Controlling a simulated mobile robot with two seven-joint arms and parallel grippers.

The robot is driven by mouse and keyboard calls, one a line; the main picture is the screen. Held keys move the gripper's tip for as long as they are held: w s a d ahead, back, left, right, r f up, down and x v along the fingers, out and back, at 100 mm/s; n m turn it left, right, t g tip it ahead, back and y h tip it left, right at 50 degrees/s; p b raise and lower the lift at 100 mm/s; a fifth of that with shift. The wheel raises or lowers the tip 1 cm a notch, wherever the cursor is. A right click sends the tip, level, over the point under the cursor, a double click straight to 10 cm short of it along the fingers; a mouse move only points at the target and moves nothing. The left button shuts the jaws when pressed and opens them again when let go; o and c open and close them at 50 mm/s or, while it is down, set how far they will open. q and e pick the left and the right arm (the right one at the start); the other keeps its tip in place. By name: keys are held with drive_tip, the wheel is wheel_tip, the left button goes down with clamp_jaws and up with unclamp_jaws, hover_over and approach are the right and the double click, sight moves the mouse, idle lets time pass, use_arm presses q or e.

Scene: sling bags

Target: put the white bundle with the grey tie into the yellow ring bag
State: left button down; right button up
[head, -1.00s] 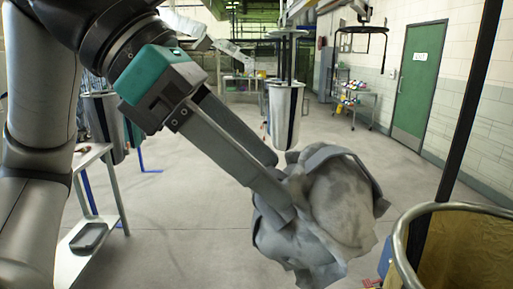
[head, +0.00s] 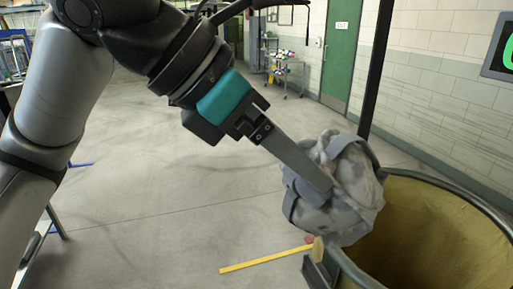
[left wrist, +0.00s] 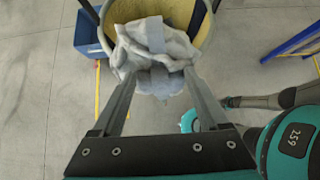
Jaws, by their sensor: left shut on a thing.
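The white bundle (head: 355,165) looks light grey, rumpled and round, with a darker grey tie band around it. My left gripper (head: 325,185) is shut on it, with its fingers on either side of the cloth. The yellow ring bag (head: 430,220) stands open at the lower right of the head view, with a grey metal rim. The bundle is at the bag's near-left rim, raised above it and outside most of the opening. In the left wrist view the bundle (left wrist: 155,50) overlaps the near part of the bag's mouth (left wrist: 170,8). My right gripper is not in view.
A dark post (head: 376,70) rises behind the bag. A yellow floor stripe (head: 265,260) lies left of the bag. A blue bin (left wrist: 88,35) stands beside the bag in the left wrist view.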

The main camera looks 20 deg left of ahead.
sight(358, 149)
use_arm(q)
drive_tip(key=w+d, duration=0.1)
drive_tip(key=d, duration=0.1)
drive_tip(key=w+d, duration=0.4)
drive_tip(key=shift+w+d+r, duration=0.1)
drive_tip(key=shift+d, duration=0.3)
drive_tip(key=w+d+f+p, duration=0.2)
drive_tip(key=w+d+p, duration=0.4)
drive_tip(key=w+d, duration=0.2)
drive_tip(key=shift+d, duration=1.15)
unclamp_jaws()
